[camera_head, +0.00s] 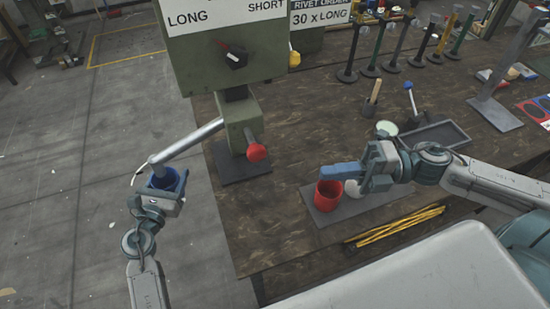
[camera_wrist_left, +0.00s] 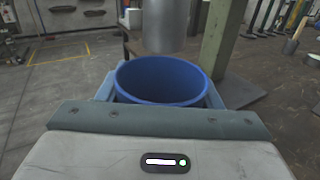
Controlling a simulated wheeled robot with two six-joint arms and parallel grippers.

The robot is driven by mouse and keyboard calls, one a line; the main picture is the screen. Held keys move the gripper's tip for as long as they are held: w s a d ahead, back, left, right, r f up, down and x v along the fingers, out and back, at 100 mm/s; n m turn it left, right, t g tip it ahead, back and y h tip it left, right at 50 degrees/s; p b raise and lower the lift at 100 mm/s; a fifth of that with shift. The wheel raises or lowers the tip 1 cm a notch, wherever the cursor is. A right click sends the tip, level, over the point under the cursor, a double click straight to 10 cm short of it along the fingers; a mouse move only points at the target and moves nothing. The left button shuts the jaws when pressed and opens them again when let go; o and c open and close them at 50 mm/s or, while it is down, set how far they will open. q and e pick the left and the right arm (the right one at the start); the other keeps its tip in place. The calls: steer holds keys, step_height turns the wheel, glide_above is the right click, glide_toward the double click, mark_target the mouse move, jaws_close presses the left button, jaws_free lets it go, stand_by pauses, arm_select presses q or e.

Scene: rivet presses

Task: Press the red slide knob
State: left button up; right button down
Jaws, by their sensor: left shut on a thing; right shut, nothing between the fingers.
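The red slide knob (camera_head: 257,153) sticks out from the front of the green-grey rivet press (camera_head: 238,122). My left gripper (camera_head: 165,181) is shut on a blue cup (camera_head: 167,176), left of the press. The cup's open rim (camera_wrist_left: 162,66) fills the middle of the left wrist view. The lower end of the press's silver tube (camera_head: 187,141) is over the cup; it also shows in the left wrist view (camera_wrist_left: 165,25). My right gripper (camera_head: 338,171) is shut and empty, at the red cup (camera_head: 328,196), right of the knob and apart from it.
The press has a dial (camera_head: 234,58) marked LONG and SHORT. A sign (camera_head: 320,15) reads "30 x LONG". A white round item (camera_head: 355,188) sits beside the red cup on a grey mat (camera_head: 333,214). Yellow sticks (camera_head: 395,227) lie in front. A dark tray (camera_head: 434,135) stands behind.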

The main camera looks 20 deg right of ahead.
mark_target(249, 137)
steer(key=w+a, duration=0.6)
steer(key=a, duration=0.3)
steer(key=shift+w+a, duration=0.2)
steer(key=shift+a, duration=0.15)
stand_by(0.8)
steer(key=w, duration=0.4)
stand_by(0.4)
steer(key=shift+s, duration=0.1)
